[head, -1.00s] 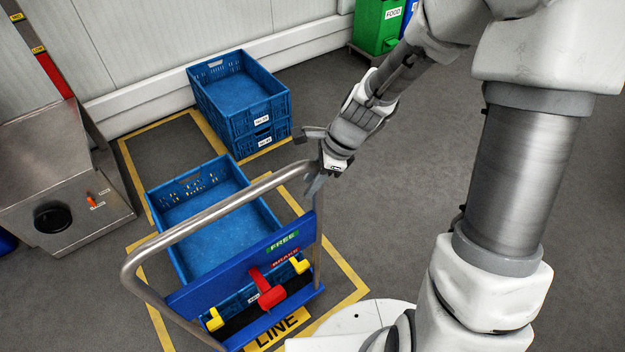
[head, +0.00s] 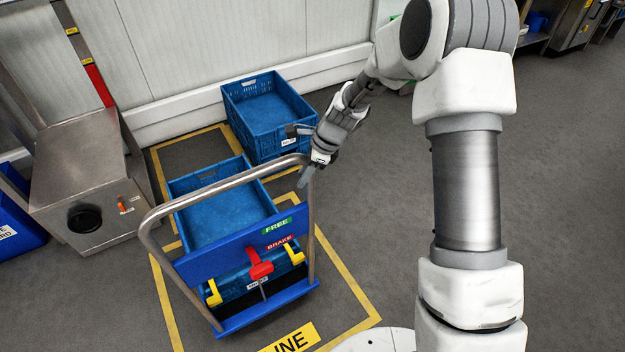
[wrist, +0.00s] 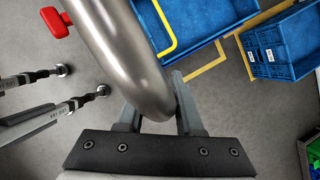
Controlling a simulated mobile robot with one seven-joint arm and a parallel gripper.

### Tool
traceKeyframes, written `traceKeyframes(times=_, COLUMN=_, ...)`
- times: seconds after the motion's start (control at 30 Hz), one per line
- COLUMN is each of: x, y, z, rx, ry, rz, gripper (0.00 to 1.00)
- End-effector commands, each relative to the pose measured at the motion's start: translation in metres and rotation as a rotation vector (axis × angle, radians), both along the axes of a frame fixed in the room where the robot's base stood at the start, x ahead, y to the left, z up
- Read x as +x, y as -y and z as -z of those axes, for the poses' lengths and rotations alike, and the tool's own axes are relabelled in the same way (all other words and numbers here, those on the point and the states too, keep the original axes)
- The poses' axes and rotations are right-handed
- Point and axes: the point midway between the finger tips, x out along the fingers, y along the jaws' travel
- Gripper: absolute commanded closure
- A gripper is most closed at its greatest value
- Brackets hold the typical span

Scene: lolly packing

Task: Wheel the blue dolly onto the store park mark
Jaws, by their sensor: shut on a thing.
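The blue dolly (head: 262,318) has a grey tubular push handle (head: 180,205), a blue panel with green FREE and red BRAKE labels, and a red lever (head: 260,264). A blue crate (head: 185,187) rides on it. My gripper (head: 308,172) is at the handle's right upper corner. In the wrist view its fingers (wrist: 158,118) are shut around the handle tube (wrist: 125,60). A yellow-outlined floor bay with a LINE plate (head: 292,340) lies under and in front of the dolly. I cannot read any mark as the store park.
Stacked blue crates (head: 262,115) stand in a yellow-outlined bay behind the dolly, by the wall. A steel cabinet (head: 85,175) with a round black port stands to the left, with a blue bin (head: 20,225) beyond it. The floor (head: 400,210) at the right is clear.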

Motion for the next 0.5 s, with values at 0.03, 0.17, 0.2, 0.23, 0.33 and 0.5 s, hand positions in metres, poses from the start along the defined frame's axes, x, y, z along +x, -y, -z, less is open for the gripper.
traceKeyframes(times=0.03, x=0.006, y=-0.007, z=-0.003, rx=0.004, ry=0.001, rz=-0.002, gripper=1.0)
traceKeyframes(times=0.17, x=0.022, y=-0.017, z=-0.003, rx=0.004, ry=0.001, rz=-0.002, gripper=1.0)
traceKeyframes(times=0.2, x=0.027, y=-0.02, z=-0.003, rx=0.005, ry=0.001, rz=-0.002, gripper=1.0)
traceKeyframes(times=0.23, x=0.03, y=-0.023, z=-0.003, rx=0.005, ry=0.001, rz=-0.002, gripper=1.0)
traceKeyframes(times=0.33, x=0.042, y=-0.031, z=-0.003, rx=0.005, ry=0.002, rz=-0.002, gripper=1.0)
traceKeyframes(times=0.5, x=0.06, y=-0.042, z=-0.003, rx=0.007, ry=0.002, rz=-0.002, gripper=1.0)
